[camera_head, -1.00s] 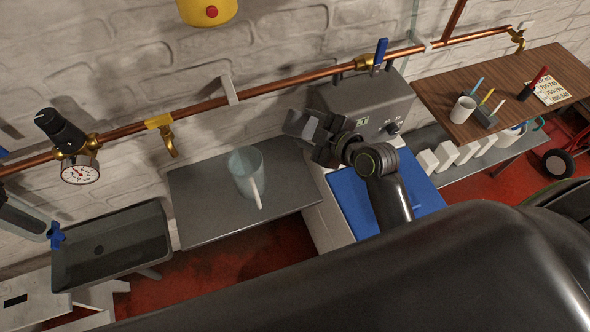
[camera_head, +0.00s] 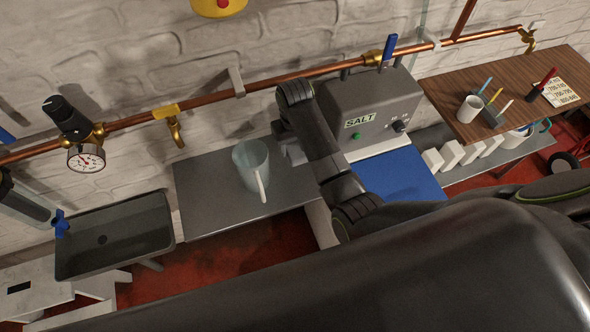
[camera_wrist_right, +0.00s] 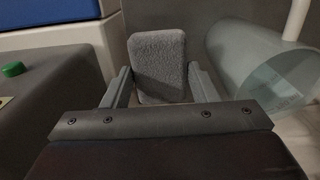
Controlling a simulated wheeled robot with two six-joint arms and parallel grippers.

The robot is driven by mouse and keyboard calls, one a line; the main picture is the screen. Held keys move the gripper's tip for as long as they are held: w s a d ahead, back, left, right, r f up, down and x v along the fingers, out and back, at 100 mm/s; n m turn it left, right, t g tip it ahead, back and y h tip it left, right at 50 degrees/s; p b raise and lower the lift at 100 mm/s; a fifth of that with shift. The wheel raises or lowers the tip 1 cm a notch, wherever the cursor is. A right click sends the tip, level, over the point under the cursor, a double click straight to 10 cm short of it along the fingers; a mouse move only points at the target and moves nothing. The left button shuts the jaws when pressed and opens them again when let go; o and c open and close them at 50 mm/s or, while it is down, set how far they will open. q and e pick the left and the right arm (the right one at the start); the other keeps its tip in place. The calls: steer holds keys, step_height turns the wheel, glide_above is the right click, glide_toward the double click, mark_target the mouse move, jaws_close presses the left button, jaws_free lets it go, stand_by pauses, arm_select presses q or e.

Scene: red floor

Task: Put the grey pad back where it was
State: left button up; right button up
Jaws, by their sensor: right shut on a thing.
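The grey pad (camera_wrist_right: 158,62) is a fuzzy rounded block in the right wrist view. It sits between the two fingers of my right gripper (camera_wrist_right: 161,84), which is shut on it. In the head view my right arm covers most of this gripper and the pad; only a grey part shows beside the arm, right of the glass jug (camera_head: 251,170), over the grey bench top (camera_head: 210,212). In the wrist view the jug (camera_wrist_right: 262,75) is right of the pad, apart from it. My left gripper is not in view.
A grey box labelled SALT (camera_head: 368,108) stands right of my arm, behind a blue mat (camera_head: 405,174). A copper pipe (camera_head: 270,82) runs along the wall above. A sink (camera_head: 115,237) is at left. The bench left of the jug is clear.

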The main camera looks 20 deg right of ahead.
mark_target(295, 155)
steer(key=shift+f, duration=0.3)
step_height(295, 155, down, 4)
steer(key=shift+s+f, duration=0.1)
steer(key=shift+f, duration=2.6)
steer(key=o, duration=0.9)
step_height(295, 155, up, 12)
steer(key=shift+r, duration=0.1)
